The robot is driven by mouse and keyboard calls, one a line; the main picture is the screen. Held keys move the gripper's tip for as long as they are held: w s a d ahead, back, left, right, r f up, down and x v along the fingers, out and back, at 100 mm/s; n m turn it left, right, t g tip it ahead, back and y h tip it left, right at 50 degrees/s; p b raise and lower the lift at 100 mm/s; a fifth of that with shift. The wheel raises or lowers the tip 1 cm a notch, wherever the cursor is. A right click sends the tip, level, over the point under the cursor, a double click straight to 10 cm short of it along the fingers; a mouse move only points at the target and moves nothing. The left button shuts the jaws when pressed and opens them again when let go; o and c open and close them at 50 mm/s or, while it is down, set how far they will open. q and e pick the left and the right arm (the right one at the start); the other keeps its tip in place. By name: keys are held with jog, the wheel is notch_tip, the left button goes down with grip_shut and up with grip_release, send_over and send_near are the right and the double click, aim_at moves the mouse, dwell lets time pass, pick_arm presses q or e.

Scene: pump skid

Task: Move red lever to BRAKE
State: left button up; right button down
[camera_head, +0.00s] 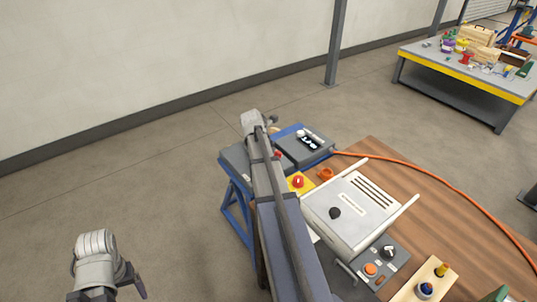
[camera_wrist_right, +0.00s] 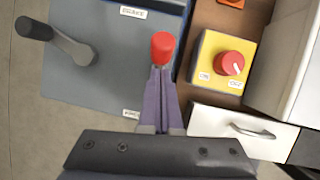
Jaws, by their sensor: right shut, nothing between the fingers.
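The red lever's round knob (camera_wrist_right: 163,46) stands over the grey panel (camera_wrist_right: 112,70) in the right wrist view. My right gripper (camera_wrist_right: 161,72) is shut and empty. Its fingertips are just below the knob in that view; I cannot tell whether they touch it. The lever's shaft is hidden. Small white labels sit at the panel's top (camera_wrist_right: 133,11) and lower edge (camera_wrist_right: 131,113); their text is too blurred to read surely. In the head view a bit of red (camera_head: 277,154) shows beside my right arm. My left gripper (camera_head: 112,289) is at the bottom left, partly cut off, away from the panel.
A grey crank with a dark handle (camera_wrist_right: 36,28) is left on the panel. A yellow box with a red rotary knob (camera_wrist_right: 230,63) stands close to its right. A white drawer (camera_wrist_right: 235,131) is below it. A white machine (camera_head: 350,212) and orange hose (camera_head: 452,185) are on the wooden bench.

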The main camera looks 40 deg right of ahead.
jog(key=shift+r+p, duration=0.75)
jog(key=shift+r, duration=0.05)
jog(key=p+v, duration=1.1)
jog(key=v, duration=0.2)
jog(key=shift+a+p, duration=0.3)
jog(key=shift+s+a+f, duration=0.1)
jog(key=shift+f, duration=0.05)
